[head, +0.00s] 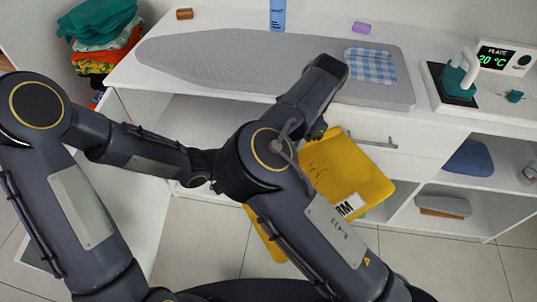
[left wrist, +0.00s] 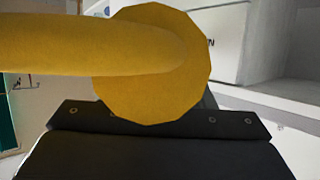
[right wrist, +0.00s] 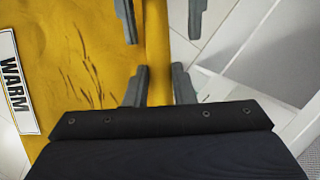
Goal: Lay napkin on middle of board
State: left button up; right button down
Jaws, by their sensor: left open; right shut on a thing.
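The long grey board (head: 235,60) lies on the white counter. A blue-and-white checked cloth, which looks like the napkin (head: 371,66), lies flat near the board's right end. My right arm reaches up in front of the board. In the right wrist view my right gripper (right wrist: 160,84) is shut on the edge of a yellow bag-like thing (right wrist: 75,85) labelled "WARM"; in the head view this thing (head: 345,170) hangs below the board. My left gripper is hidden in the head view. A rounded yellow part (left wrist: 150,60) fills the left wrist view and hides its fingers.
An iron (head: 457,78) stands on its plate right of the board. A blue bottle (head: 277,15), a brown roll (head: 184,14) and a purple roll (head: 361,27) stand behind it. Folded clothes (head: 102,35) are stacked at left. The board's middle is bare.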

pick_arm(q)
jog(key=shift+f, duration=0.15)
pick_arm(e)
jog(key=shift+s+a+r, duration=0.1)
jog(key=shift+a+r, duration=0.05)
jog(key=shift+a, duration=0.05)
pick_arm(q)
jog(key=shift+a+f, duration=0.1)
jog(key=shift+a, duration=0.1)
grip_shut()
pick_arm(e)
jog(key=c, duration=1.3)
grip_release()
jog(key=shift+o, duration=0.8)
pick_arm(q)
jog(key=shift+d, duration=0.1)
pick_arm(e)
jog(key=shift+d, duration=0.1)
